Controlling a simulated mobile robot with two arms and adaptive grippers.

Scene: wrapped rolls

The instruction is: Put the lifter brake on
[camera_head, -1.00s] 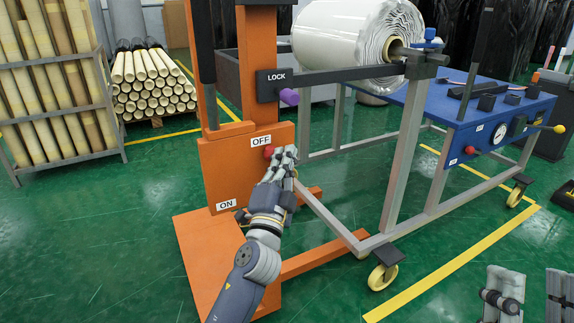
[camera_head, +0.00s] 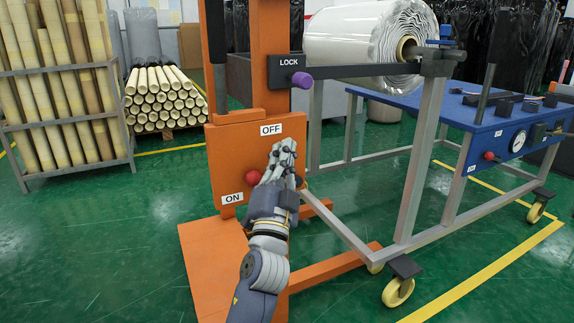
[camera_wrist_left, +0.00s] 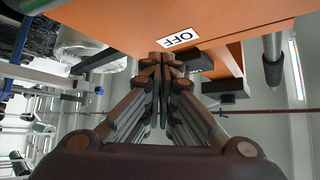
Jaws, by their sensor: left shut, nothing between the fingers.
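The orange lifter (camera_head: 238,140) stands upright with an OFF label high and an ON label low on its front panel. The red brake knob (camera_head: 253,177) sits between the labels, nearer ON. My left gripper (camera_head: 285,150) is shut and empty, just right of and above the knob, in front of the panel. Whether it touches the knob cannot be told. In the left wrist view the shut fingers (camera_wrist_left: 166,60) point at the panel below the OFF label (camera_wrist_left: 178,38); the knob is not visible there. My right gripper is not in view.
A purple LOCK knob (camera_head: 301,80) is on the lifter above. A wrapped white roll (camera_head: 350,40) hangs beside a blue table (camera_head: 480,115) on wheels. A rack of tubes (camera_head: 70,90) stands left. Green floor is clear at the lower left.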

